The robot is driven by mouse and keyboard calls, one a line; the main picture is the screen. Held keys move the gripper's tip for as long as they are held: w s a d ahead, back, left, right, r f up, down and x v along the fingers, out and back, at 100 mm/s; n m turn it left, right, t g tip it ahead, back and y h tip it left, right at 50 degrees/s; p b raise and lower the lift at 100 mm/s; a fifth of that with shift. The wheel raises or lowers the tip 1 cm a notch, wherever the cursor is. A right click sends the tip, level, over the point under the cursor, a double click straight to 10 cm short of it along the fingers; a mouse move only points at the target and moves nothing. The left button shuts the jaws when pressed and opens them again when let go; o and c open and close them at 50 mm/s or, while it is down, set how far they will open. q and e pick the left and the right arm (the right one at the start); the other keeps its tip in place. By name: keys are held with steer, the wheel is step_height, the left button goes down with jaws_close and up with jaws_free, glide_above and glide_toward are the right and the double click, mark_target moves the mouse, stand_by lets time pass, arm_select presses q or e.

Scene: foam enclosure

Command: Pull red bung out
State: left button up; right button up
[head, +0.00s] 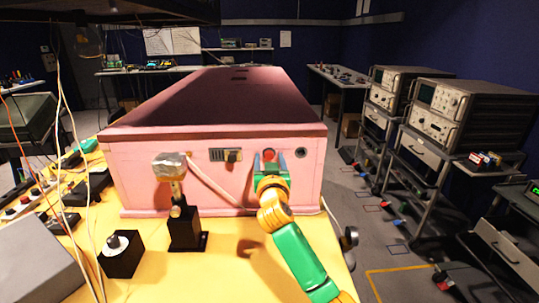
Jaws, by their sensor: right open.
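The red bung (269,153) shows as a small red round spot on the front face of a pink box (140,175), right of its middle. My right gripper (270,157) is at this face with its two blue fingers apart, one on each side of the bung. I cannot tell whether the fingers touch the bung. The gripper hides the face just below it. My left gripper is not in view.
The box has a dark lid (215,100); a switch-like fitting (225,155) and a dark round port (301,153) flank the bung. A metal block on a black stand (186,228) and a black knob box (121,254) stand on the yellow table (200,280). Cables hang at left.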

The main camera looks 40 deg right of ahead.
stand_by(0.9)
jaws_close()
stand_by(1.4)
steer(key=p+v, duration=0.1)
steer(key=v, duration=0.5)
stand_by(0.9)
